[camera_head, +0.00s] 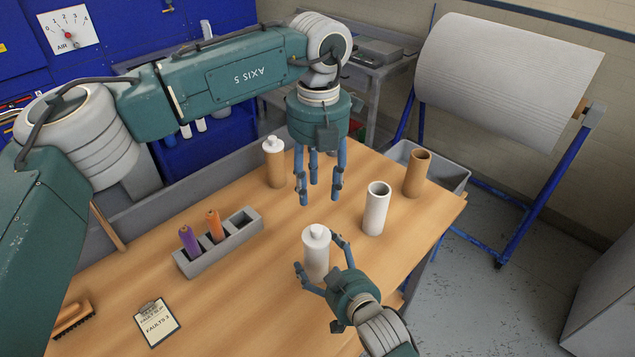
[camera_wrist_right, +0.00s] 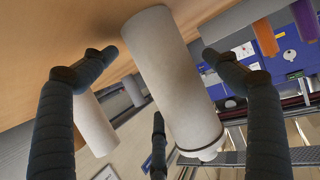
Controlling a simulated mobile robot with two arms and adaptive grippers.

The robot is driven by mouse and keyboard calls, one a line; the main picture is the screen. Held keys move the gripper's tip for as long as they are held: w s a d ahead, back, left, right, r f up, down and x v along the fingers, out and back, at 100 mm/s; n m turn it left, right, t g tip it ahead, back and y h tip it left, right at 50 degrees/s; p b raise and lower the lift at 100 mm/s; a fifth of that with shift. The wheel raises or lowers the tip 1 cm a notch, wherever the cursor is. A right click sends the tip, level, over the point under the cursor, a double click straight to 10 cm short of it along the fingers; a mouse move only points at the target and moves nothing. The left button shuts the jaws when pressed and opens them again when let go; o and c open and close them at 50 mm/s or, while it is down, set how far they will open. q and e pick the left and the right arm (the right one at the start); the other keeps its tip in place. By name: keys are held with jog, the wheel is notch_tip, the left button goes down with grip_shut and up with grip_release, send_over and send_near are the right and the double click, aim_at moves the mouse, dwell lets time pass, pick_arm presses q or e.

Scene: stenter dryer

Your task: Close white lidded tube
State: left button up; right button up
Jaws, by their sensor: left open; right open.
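The white lidded tube (camera_head: 316,258) stands upright on the wooden table, its white knobbed lid (camera_head: 316,234) on top. In the right wrist view the tube (camera_wrist_right: 168,80) hangs upside down in the picture, with a thin dark line where the lid (camera_wrist_right: 202,150) meets the body. My right gripper (camera_head: 316,254) is open with its fingers spread around the tube; contact cannot be told. My left gripper (camera_head: 319,194) is open and empty, pointing down just behind the lidded tube in the head view.
An open white tube (camera_head: 375,212) and open brown tube (camera_head: 416,175) stand to the right. A white-lidded brown tube (camera_head: 274,167) stands behind. A grey holder (camera_head: 194,264) with purple and orange items, a clipboard (camera_head: 157,322) and a brush (camera_head: 72,318) lie left.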

jog(key=v, duration=1)
jog(key=shift+s+r, duration=0.2)
jog(key=shift+s, duration=0.1)
jog(key=shift+d, duration=0.15)
